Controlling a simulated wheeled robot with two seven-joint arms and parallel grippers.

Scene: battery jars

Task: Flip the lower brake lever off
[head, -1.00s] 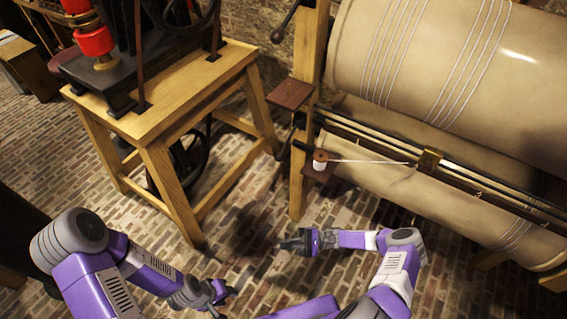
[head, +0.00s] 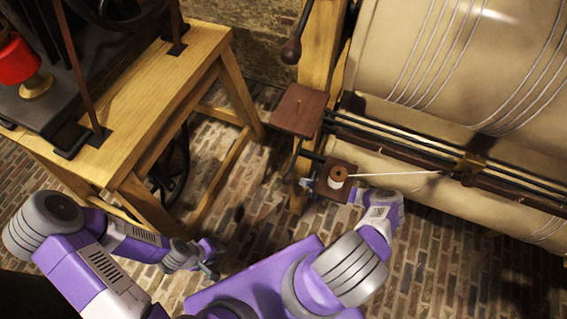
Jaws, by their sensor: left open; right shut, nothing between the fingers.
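An upper lever with a dark round knob (head: 291,50) hangs on the wooden post at the top. Lower on the post, a short dark bar (head: 309,156) and a thin dark rod (head: 295,158) show below a brown square plate; I cannot tell for certain which is the lower brake lever. My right gripper (head: 307,184) is shut and empty, just below these parts and partly hidden by the small brown shelf. Whether it touches the lever cannot be seen. My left gripper (head: 212,264) is open and empty, low over the brick floor.
The brown square plate (head: 298,109) sticks out from the post (head: 322,40). A spool (head: 338,176) with a white thread stands on the small shelf (head: 337,190). Large beige drums (head: 440,60) fill the right. A wooden table (head: 170,100) with a black machine stands left.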

